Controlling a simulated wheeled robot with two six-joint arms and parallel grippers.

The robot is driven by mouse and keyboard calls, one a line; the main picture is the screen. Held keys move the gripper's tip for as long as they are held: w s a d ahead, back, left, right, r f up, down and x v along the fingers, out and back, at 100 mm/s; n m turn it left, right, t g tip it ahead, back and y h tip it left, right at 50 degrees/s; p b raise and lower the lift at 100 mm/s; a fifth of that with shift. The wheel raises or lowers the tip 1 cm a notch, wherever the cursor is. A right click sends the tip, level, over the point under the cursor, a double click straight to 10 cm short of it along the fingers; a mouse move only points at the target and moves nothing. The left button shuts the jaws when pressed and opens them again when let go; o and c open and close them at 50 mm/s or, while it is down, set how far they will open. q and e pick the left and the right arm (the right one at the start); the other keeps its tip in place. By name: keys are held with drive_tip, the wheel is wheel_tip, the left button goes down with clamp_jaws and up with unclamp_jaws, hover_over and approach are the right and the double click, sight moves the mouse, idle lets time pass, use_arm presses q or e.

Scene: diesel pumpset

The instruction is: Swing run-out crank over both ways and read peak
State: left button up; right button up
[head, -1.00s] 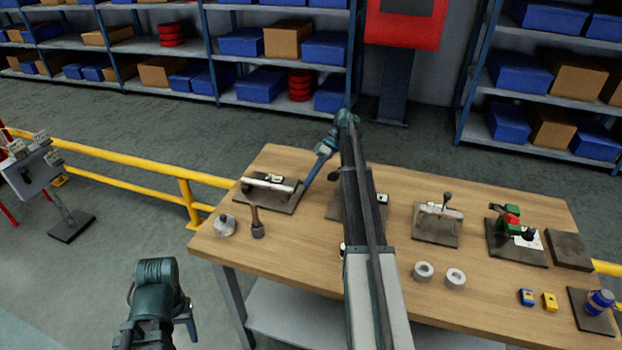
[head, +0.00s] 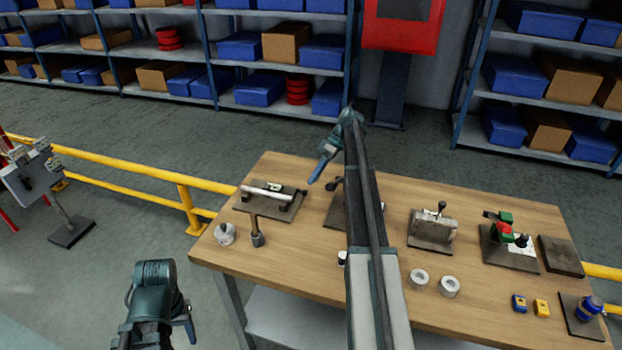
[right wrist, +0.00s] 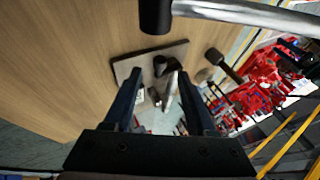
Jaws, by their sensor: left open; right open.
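A fixture with a pale bar (head: 266,194) lies on a dark plate (head: 290,213) at the table's left. The bar has dark supports, a dark right end and a small dial-like piece. I cannot read a value. My right gripper (head: 313,181) is open and empty, above and right of that dark end, apart from it. In the right wrist view its fingers (right wrist: 163,100) are spread, with nothing between them. Beyond them is a plate with small dark and silver parts. A silver bar (right wrist: 245,13) with a black grip (right wrist: 155,16) crosses the top, close to the camera. My left gripper (head: 160,312) is open, off the table's front left.
My right arm hides part of a second plate (head: 338,212). A round metal piece (head: 225,234) and an upright handled tool (head: 257,232) stand front left. Two rings (head: 420,279), a block fixture (head: 432,226) and a red-green fixture (head: 510,240) are to the right. A yellow rail (head: 120,166) runs behind.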

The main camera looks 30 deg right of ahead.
drive_tip(key=p+v, duration=0.6)
drive_tip(key=v, duration=0.3)
drive_tip(key=shift+d+r, duration=0.15)
drive_tip(key=shift+d, duration=0.05)
drive_tip(key=s+a+f+m+h, duration=0.1)
drive_tip(key=s+a+h, duration=0.2)
drive_tip(key=s+a, duration=0.6)
drive_tip(key=s+a+f+m+h, duration=0.1)
drive_tip(key=s+a, duration=0.9)
drive_tip(key=a, duration=1.3)
drive_tip(key=s+a+f+m+h, duration=0.1)
drive_tip(key=s+a+f+h, duration=0.2)
drive_tip(key=s+a, duration=0.6)
drive_tip(key=a+h, duration=0.1)
drive_tip(key=a, duration=0.6)
drive_tip(key=shift+s+a+h, duration=0.15)
drive_tip(key=shift+s+h, duration=0.15)
drive_tip(key=shift+s, duration=0.05)
